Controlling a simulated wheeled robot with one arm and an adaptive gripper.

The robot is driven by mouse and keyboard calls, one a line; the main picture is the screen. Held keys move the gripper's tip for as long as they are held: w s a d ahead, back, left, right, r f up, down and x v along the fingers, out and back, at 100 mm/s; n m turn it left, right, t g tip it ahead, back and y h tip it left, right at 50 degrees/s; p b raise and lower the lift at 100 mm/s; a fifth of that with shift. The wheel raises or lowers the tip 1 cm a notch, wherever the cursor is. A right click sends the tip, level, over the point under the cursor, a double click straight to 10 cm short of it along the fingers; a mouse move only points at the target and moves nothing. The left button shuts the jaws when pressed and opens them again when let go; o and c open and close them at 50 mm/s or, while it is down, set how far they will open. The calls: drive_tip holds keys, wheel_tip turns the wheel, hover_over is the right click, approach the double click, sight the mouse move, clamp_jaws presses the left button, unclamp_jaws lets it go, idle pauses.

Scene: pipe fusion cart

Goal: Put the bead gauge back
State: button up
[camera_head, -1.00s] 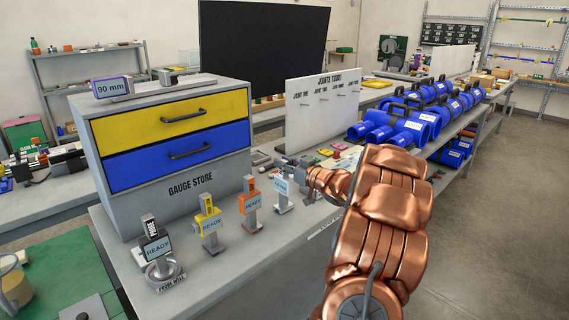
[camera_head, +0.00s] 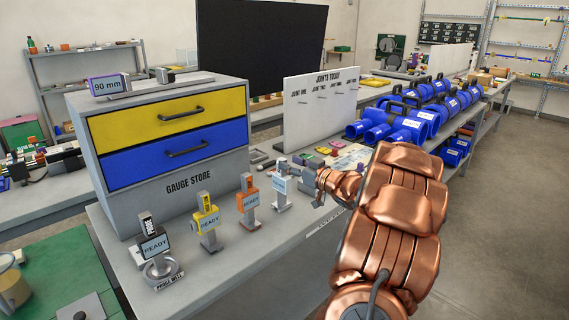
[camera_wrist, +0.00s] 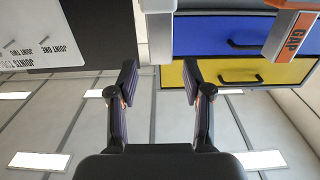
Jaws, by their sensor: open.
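Several gauges stand in a row on the grey bench: a dark one (camera_head: 153,245) in a round base, a yellow one (camera_head: 207,222), an orange one (camera_head: 248,202) and a white one (camera_head: 281,186). I cannot read the word bead on any of them. My gripper (camera_wrist: 159,72) is open, with nothing between its fingers. The wrist view shows the orange gauge (camera_wrist: 291,35), marked GAP, at upper right. A pale block (camera_wrist: 158,5) is cut off at the top edge, ahead of the fingers.
A white joints board (camera_head: 320,112) stands behind the gauges. Blue pipe fittings (camera_head: 405,125) fill the bench at right. Floor at right is clear.

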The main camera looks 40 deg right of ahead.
drive_tip(key=s, duration=0.8)
drive_tip(key=shift+a+b, duration=0.15)
drive_tip(key=shift+b, duration=0.25)
drive_tip(key=w+a+m+g+h, duration=0.1)
drive_tip(key=w+a+g+h, duration=0.25)
drive_tip(key=w, duration=0.25)
drive_tip(key=s+a+f+m+g+h, duration=0.2)
drive_tip(key=s+a+f+g, duration=0.15)
drive_tip(key=a+g, duration=0.45)
drive_tip(key=s+a+f+n+g+y, duration=0.1)
drive_tip(key=s+a+f+g+y, duration=0.2)
drive_tip(key=s+a, duration=1.1)
drive_tip(key=s+a+f+n+g+y, duration=0.2)
drive_tip(key=s+a+g, duration=0.3)
drive_tip(key=s+a, duration=1)
drive_tip(key=a+f+y, duration=0.1)
drive_tip(key=a, duration=0.2)
drive_tip(key=shift+a+f, duration=0.15)
drive_tip(key=shift+f, duration=0.2)
drive_tip(key=shift+s+r, duration=0.1)
drive_tip(key=shift+r, duration=0.05)
